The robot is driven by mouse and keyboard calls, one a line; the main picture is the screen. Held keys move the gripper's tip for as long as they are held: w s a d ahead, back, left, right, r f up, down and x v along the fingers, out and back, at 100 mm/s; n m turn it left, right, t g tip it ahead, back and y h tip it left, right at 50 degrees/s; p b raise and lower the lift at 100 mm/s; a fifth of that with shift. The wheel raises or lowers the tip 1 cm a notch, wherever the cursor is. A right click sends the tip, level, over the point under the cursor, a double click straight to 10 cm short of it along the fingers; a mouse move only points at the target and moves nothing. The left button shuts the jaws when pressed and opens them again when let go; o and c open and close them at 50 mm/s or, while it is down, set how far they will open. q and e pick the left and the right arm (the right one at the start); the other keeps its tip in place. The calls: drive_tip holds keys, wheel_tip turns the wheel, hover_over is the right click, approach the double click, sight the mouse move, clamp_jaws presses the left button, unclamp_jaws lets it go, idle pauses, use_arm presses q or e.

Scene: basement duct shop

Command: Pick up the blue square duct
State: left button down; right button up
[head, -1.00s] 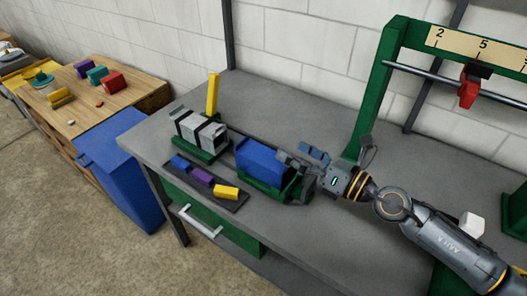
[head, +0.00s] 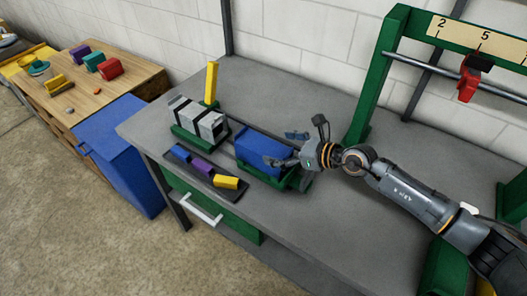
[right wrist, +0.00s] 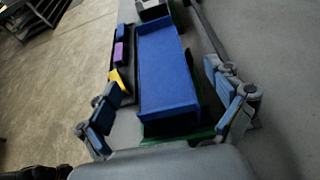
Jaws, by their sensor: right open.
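The blue square duct (head: 260,150) lies lengthwise in a green cradle (head: 297,186) on the grey workbench. In the right wrist view the duct (right wrist: 167,70) runs away from my gripper, its near end closest to me. My right gripper (head: 286,148) is open at the duct's right end. In the right wrist view its blue-padded fingers (right wrist: 163,106) stand either side of the near end, with a visible gap on each side. In the head view one finger overlaps the duct's front right corner; I cannot tell whether it touches. My left gripper is not in view.
A grey banded duct (head: 199,122) sits in another green cradle to the left, by a yellow post (head: 211,84). A dark tray (head: 232,193) with purple, blue and yellow blocks lies in front. A green frame (head: 375,75) stands behind right. A blue bin (head: 110,150) is left.

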sight(264, 146)
drive_tip(key=x, duration=0.4)
drive_tip(key=shift+w+a+f+p, duration=0.2)
drive_tip(key=shift+f+p, duration=0.1)
drive_tip(key=shift+s+d, duration=0.1)
drive_tip(key=c, duration=1.4)
